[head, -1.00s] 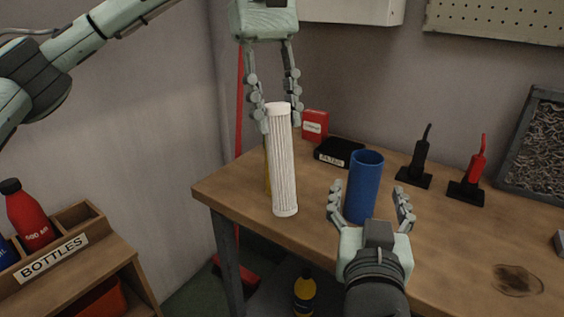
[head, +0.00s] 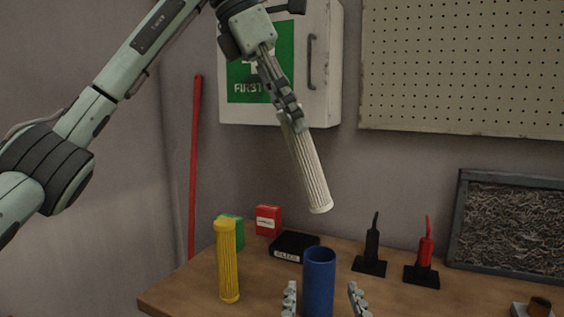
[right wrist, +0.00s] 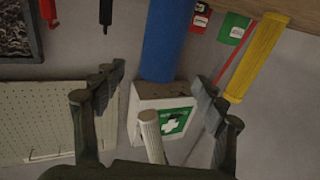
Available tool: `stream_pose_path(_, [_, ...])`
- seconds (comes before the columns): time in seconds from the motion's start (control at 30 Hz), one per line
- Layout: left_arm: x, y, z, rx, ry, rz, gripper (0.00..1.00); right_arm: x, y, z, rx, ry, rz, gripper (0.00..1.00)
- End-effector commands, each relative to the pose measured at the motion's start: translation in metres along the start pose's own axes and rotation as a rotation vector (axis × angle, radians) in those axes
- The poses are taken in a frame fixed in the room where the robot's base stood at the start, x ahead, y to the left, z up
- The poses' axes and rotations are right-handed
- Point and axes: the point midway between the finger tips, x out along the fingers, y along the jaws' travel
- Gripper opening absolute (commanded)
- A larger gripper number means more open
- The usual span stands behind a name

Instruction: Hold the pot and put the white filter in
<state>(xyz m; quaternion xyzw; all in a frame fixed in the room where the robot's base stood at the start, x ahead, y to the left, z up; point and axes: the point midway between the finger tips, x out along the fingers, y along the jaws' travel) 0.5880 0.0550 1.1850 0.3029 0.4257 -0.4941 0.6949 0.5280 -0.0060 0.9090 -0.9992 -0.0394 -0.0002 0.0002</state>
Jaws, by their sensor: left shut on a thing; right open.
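The white filter (head: 308,170) is a long ribbed cylinder, held in the air and tilted, its lower end above the blue pot. My left gripper (head: 288,108) is shut on its upper end. The filter also shows in the right wrist view (right wrist: 151,135). The blue pot (head: 318,280) stands upright on the table; its base is cut off by the head view's lower edge. It is also in the right wrist view (right wrist: 172,40). My right gripper (head: 324,299) is open, one finger on each side of the pot; I cannot tell whether they touch it.
A yellow filter (head: 229,262) stands on the table (head: 185,290) left of the pot. Behind are a black box (head: 294,246), a red box (head: 268,220) and a green box (head: 238,230). Black (head: 371,250) and red (head: 424,258) tools stand at right. A first-aid cabinet (head: 318,80) hangs behind the white filter.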

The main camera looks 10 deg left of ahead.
Motion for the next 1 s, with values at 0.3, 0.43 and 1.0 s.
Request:
stream_pose_path(0.3, [0.0,0.0,0.001,-0.007,-0.001,0.004,0.01,0.047,0.001,-0.002,-0.004,0.004,0.003,0.72])
stream_pose_path(0.43, [0.0,0.0,0.001,-0.006,-0.001,0.003,0.01,0.073,0.001,-0.001,-0.003,0.003,0.002,0.72])
stream_pose_path(1.0, [0.0,0.0,0.0,-0.005,0.0,0.003,0.01,0.118,0.001,0.0,0.0,0.0,0.001,0.72])
